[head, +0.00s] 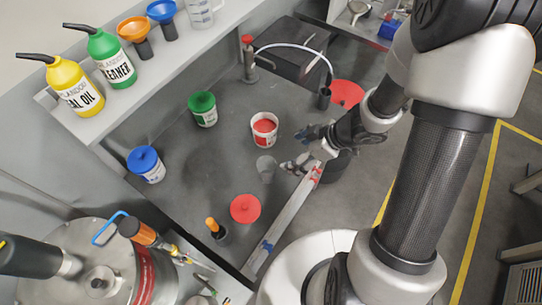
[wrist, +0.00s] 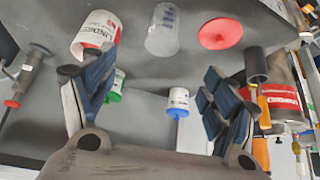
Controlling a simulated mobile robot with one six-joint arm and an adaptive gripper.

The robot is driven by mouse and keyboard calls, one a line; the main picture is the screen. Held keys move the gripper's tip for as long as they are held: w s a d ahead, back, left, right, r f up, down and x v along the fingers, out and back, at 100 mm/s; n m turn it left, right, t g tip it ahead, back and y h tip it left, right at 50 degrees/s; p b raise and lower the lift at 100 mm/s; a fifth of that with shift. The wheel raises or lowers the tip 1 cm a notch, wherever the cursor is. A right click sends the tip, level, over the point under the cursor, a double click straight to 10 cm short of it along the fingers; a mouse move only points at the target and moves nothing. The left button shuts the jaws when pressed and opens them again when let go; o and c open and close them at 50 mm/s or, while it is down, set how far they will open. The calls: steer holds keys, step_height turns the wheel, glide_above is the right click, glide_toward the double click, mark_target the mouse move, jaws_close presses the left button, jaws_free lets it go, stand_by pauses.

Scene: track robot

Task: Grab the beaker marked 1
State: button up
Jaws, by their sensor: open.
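My gripper (head: 300,150) is open and empty, just right of the beaker in the head view. In the wrist view its fingers (wrist: 155,82) are spread wide, and the beaker lies beyond them, between their directions and apart from both.
A pale rail (head: 282,218) runs along the bench's front edge. A clear jug (head: 201,13) stands on the shelf.

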steer(key=b, duration=0.6)
glide_toward(266, 165)
steer(key=shift+s+a+r, duration=0.25)
steer(key=shift+s+a, duration=0.35)
steer(key=shift+a, duration=0.3)
steer(key=b+x, duration=0.2)
steer(key=x, duration=0.2)
steer(key=shift+s+a+b, duration=0.25)
steer(key=shift+a+b, duration=0.05)
steer(key=shift+b, duration=0.1)
steer(key=shift+w+a+f, duration=0.2)
steer(key=shift+a+f, duration=0.05)
steer(key=shift+f, duration=0.15)
steer(key=shift+r, duration=0.1)
steer(key=shift+c, duration=0.4)
steer(key=c, duration=1.1)
